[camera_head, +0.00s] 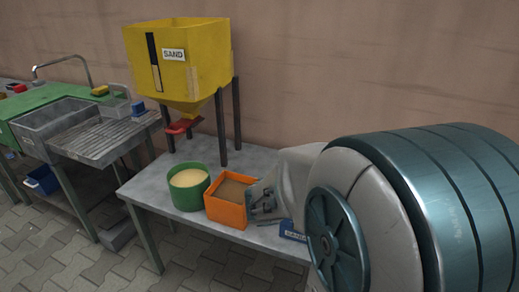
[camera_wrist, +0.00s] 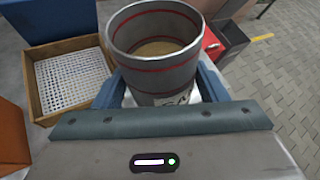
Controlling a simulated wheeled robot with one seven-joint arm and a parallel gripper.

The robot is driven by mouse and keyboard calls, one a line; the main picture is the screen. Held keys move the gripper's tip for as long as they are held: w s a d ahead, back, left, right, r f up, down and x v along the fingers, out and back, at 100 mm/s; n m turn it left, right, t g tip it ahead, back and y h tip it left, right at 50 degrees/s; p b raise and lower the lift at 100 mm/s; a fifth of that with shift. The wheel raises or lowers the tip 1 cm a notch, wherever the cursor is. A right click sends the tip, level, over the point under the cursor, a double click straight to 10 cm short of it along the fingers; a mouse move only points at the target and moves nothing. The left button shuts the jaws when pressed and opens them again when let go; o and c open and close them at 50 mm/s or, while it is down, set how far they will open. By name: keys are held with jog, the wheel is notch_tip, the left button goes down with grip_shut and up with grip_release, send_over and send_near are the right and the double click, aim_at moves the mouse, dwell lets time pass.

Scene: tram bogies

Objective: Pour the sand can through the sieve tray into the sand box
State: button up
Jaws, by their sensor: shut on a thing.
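In the wrist view my gripper (camera_wrist: 162,90) is shut on the sand can (camera_wrist: 155,70), with a blue finger on each side. The can is grey with red bands, open at the top, and has tan sand inside. The sieve tray (camera_wrist: 36,52), a wooden frame around a white mesh, lies left of the can, apart from it. In the head view a yellow box labelled SAND (camera_head: 215,75) stands on dark legs at the back of the table. My arm covers much of the right side there, and I cannot make out the can or the sieve tray.
On the grey table (camera_head: 150,185) stand a green round tub (camera_head: 188,201) of pale sand and an orange box (camera_head: 226,213) with brown contents. A blue item (camera_head: 291,231) lies near the front edge. A sink bench (camera_head: 105,142) is at the left.

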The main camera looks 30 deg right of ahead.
jog(key=shift+w+r+p, duration=0.1)
jog(key=shift+r+p, duration=0.6)
jog(key=shift+r, duration=0.05)
jog(key=w+n+g+p, duration=0.1)
jog(key=p, duration=0.2)
jog(key=n+p, duration=0.1)
jog(key=p, duration=0.4)
jog(key=shift+w+r+g+p, duration=0.3)
jog(key=shift+w+r+g, duration=0.05)
jog(key=shift+r+g, duration=0.05)
jog(key=shift+w+f+p, duration=0.1)
jog(key=shift+w+p, duration=0.05)
jog(key=shift+p, duration=0.3)
jog(key=shift+w+f+b, duration=0.1)
jog(key=shift+f+b, duration=0.2)
jog(key=shift+f, duration=0.05)
jog(key=shift+r, duration=0.1)
jog(key=shift+p, duration=0.3)
jog(key=shift+r+p, duration=0.1)
jog(key=shift+p, duration=0.5)
jog(key=shift+w+f+n+g+p, duration=0.15)
jog(key=shift+f+n+g+p, duration=0.15)
jog(key=shift+n+g+p, duration=0.35)
jog(key=shift+w+f+n+g+p, duration=0.1)
jog(key=shift+f+n+g+p, duration=0.15)
jog(key=shift+n+g+p, duration=0.35)
dwell(1.4)
